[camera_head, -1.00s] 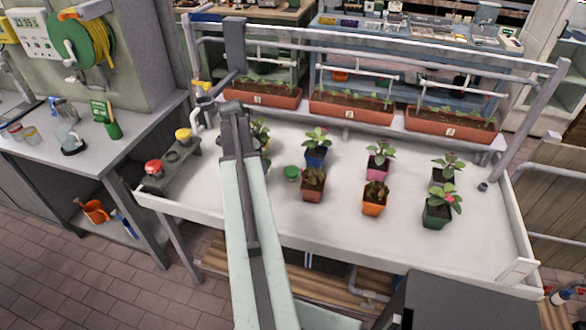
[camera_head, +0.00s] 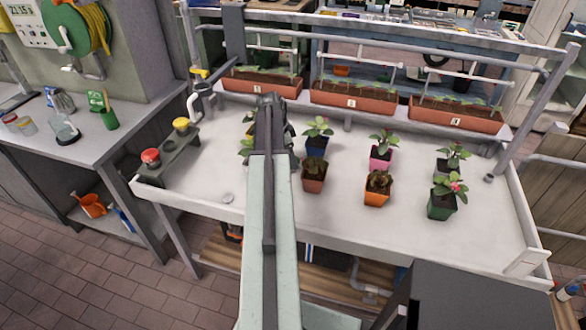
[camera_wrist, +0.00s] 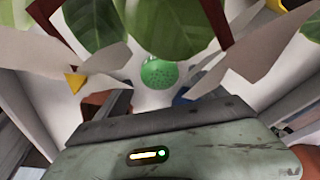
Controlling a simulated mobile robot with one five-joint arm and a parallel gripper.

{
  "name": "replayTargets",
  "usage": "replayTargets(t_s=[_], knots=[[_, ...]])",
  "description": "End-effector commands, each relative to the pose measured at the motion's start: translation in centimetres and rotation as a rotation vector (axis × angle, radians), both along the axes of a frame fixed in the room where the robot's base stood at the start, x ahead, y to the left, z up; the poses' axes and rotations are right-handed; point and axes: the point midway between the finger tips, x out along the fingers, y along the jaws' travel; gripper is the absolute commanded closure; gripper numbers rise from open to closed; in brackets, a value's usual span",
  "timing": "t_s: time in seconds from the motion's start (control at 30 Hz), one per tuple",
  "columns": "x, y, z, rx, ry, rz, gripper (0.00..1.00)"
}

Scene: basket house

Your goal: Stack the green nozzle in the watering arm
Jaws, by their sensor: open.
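The green nozzle (camera_wrist: 158,73) shows as a round, dotted green face in the middle of the wrist view, between the pale fingers of my gripper (camera_wrist: 156,72). The fingers are apart, with a gap around the nozzle; I see no contact. In the head view the nozzle is hidden behind my arm, and my fingertips cannot be made out. A grey pipe with a yellow handle (camera_head: 199,74), perhaps the watering arm, stands at the left back of the white table (camera_head: 330,225); I cannot tell for certain.
Several potted plants (camera_head: 376,187) stand close to the right of my arm, and leaves (camera_wrist: 160,22) hang into the wrist view. A rack at left holds a red nozzle (camera_head: 150,158) and a yellow nozzle (camera_head: 180,125). Planter boxes (camera_head: 352,98) line the back.

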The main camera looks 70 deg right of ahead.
Motion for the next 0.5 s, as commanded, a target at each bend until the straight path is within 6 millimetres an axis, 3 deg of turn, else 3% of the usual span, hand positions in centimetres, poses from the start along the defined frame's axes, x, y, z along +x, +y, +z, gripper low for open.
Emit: replayTargets(t_s=[0.03,0.1,0.37,0.5], knots=[[-0.20,-0.13,-1.84,0.000,0.000,-0.001,0.19],[-0.41,-0.31,-2.52,-0.001,-0.001,-0.001,0.19],[-0.50,-0.38,-2.20,-0.001,-0.001,0.000,0.22],[-0.51,-0.37,-2.19,-0.001,-0.001,0.000,0.61]])
